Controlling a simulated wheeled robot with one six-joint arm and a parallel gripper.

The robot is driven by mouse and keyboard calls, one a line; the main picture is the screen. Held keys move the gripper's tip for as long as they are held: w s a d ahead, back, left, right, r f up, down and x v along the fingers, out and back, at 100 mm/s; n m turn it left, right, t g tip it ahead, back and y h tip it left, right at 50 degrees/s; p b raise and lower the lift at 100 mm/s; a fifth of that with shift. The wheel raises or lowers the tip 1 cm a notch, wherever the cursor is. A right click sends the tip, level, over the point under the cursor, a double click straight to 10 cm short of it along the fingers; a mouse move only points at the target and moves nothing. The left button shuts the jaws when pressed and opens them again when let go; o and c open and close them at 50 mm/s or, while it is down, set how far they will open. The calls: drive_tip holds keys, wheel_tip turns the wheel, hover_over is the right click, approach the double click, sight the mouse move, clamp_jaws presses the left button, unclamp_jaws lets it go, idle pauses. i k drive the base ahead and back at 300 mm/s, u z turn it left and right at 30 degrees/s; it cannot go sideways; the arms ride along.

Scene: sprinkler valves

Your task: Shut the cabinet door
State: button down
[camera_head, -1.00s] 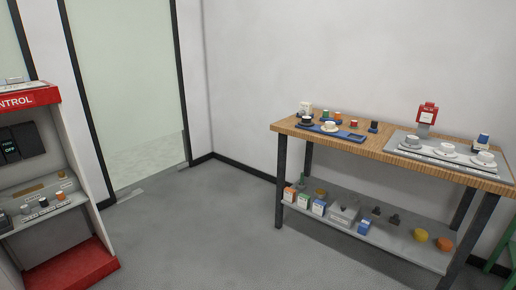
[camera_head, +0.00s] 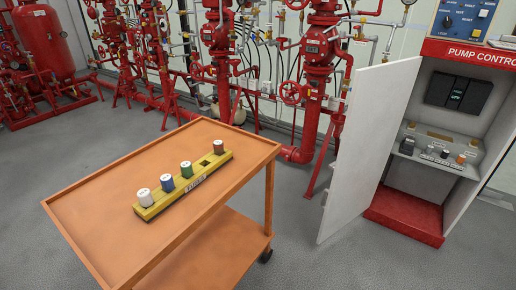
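The cabinet (camera_head: 446,215) stands at the right of the head view. It is white with a red top marked "PUMP CONTROL" and a red base. Its white door (camera_head: 368,140) stands wide open, swung out to the left. Inside are a dark switch panel (camera_head: 458,92) and a shelf (camera_head: 432,152) with several knobs. My gripper is not in view.
An orange cart (camera_head: 95,228) stands in front at the left, holding a yellow rack (camera_head: 187,187) with several coloured cylinders. Red valves and pipes (camera_head: 318,75) line the back wall. A red tank (camera_head: 45,42) is at the far left. Grey floor lies between cart and door.

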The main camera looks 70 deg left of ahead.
sight(381, 94)
drive_tip(key=u, duration=1.65)
drive_tip(key=i, duration=2.2)
drive_tip(key=u, duration=0.7)
